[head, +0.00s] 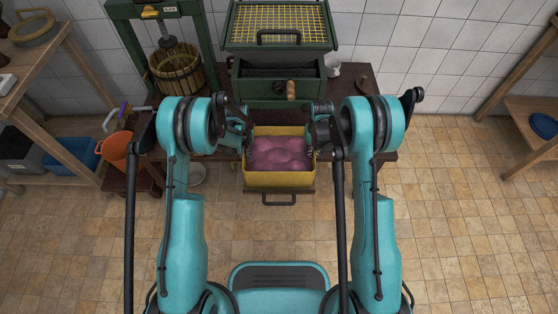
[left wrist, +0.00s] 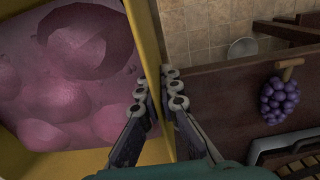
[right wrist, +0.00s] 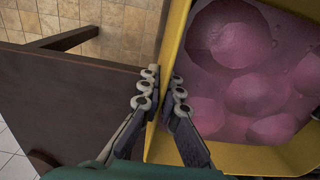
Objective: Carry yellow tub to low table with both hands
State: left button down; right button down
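The yellow tub (head: 280,181) is at the middle of the head view, in front of the green machine, and is full of pinkish-purple frothy mash. My left gripper (head: 246,147) is at its left wall and my right gripper (head: 314,147) is at its right wall. In the left wrist view the left fingers (left wrist: 158,88) are closed over the tub's wall, one inside and one outside. In the right wrist view the right fingers (right wrist: 163,88) straddle the opposite wall the same way. The tub's underside is hidden, so I cannot tell if it is resting or lifted. I cannot pick out the low table with certainty.
A dark brown bench (head: 386,157) stands behind and beside the tub, bearing the green machine (head: 275,80). Grapes (left wrist: 279,98) show in the left wrist view. An orange bucket (head: 116,150) and a blue bin (head: 72,154) are at the left. The tiled floor at the right is clear.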

pick_arm(q)
jog(key=shift+r, duration=0.15)
pick_arm(e)
jog(key=shift+r, duration=0.1)
